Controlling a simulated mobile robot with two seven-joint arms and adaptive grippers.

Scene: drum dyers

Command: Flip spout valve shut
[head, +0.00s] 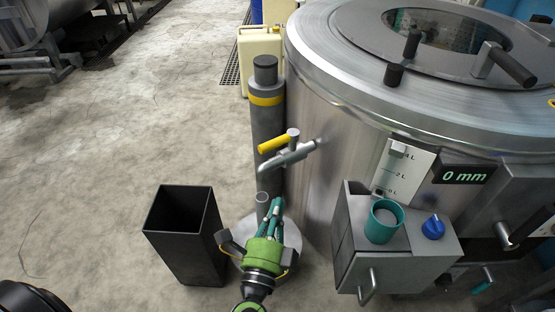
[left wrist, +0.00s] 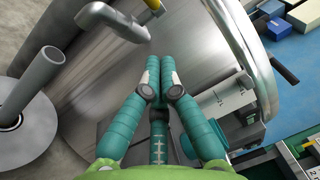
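The spout (head: 288,161) sticks out left from the side of the steel drum (head: 340,130), with its end bent down. Its valve handle (head: 273,144) is yellow and lies roughly along the spout, pointing left. In the left wrist view the spout (left wrist: 112,22) is at the top, with part of the yellow handle (left wrist: 153,5) cut by the edge. My left gripper (head: 271,208) is below the spout, apart from it. Its teal fingers (left wrist: 160,75) are drawn together with nothing visible between them. My right gripper is not in view.
A black bin (head: 183,235) stands left of my gripper. A grey post with a yellow band (head: 267,110) stands behind the spout. A short upright pipe (left wrist: 38,72) rises from a round base. A steel box with a teal cup (head: 383,221) and blue knob (head: 433,227) juts out right.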

